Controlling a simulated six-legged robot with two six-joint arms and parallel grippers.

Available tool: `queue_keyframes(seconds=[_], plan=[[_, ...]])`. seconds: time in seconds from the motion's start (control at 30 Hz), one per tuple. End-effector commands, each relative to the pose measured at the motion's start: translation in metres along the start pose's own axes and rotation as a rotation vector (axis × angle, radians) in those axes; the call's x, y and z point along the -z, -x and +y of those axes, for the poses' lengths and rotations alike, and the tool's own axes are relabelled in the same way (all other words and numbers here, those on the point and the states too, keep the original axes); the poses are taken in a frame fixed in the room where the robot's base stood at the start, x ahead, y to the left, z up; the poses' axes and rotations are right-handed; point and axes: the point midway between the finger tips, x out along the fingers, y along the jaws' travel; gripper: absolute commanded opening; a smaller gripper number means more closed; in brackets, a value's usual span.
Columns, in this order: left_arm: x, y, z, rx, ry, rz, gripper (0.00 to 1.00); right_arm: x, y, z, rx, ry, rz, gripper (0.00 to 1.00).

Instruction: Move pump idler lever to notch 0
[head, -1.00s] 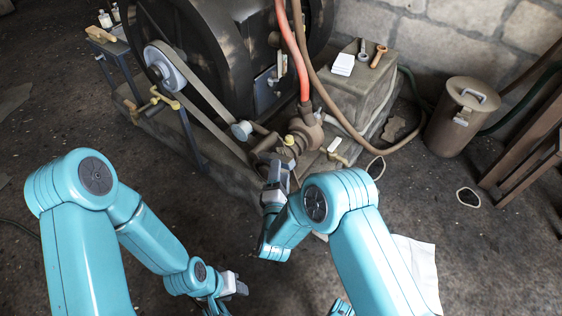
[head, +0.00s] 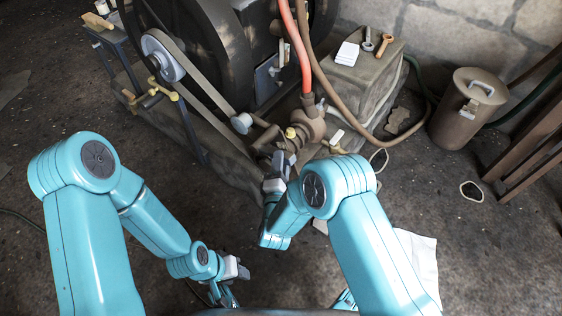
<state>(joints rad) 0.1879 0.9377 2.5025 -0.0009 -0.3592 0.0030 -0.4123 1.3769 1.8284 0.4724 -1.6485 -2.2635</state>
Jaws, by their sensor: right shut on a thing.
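The engine's drive belt (head: 196,84) runs from the large pulley (head: 163,57) down to a small pulley (head: 241,123) by the brown pump (head: 308,125). My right gripper (head: 281,163) is at the pump's front, just below a yellow knob (head: 291,133). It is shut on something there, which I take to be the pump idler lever. The lever and its notches are mostly hidden by the gripper and too small to read. My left gripper (head: 241,270) hangs low over the floor, away from the engine. Its finger gap cannot be made out.
A stone block (head: 355,85) holds a white pad (head: 347,53) and tools. A lidded can (head: 467,108) stands at right. Red (head: 301,50) and brown hoses rise from the pump. A yellow-handled lever (head: 155,92) is at left. Floor in front is mostly clear.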

Motion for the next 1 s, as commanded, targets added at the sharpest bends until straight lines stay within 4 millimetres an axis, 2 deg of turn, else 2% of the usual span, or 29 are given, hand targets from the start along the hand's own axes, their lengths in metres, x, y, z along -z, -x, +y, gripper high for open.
queue_keyframes(seconds=[0.23, 0.47, 0.6, 0.7, 1.0], plan=[[0.001, -0.006, -0.003, 0.0, 0.002, 0.003, 0.43, 0.002, -0.002, -0.005, -0.008, -0.014, -0.003, 0.0], [0.014, -0.048, -0.023, 0.002, 0.019, 0.039, 0.43, 0.014, -0.004, -0.032, -0.1, -0.165, -0.039, 0.0], [0.032, -0.071, -0.031, 0.001, 0.008, 0.098, 0.43, 0.018, -0.005, -0.042, -0.164, -0.272, -0.063, 0.0], [0.043, -0.08, -0.035, 0.0, 0.0, 0.134, 0.43, 0.021, -0.006, -0.045, -0.195, -0.328, -0.076, 0.0], [0.051, -0.082, -0.035, -0.001, -0.006, 0.16, 0.43, 0.02, -0.007, -0.043, -0.218, -0.371, -0.086, 0.0]])
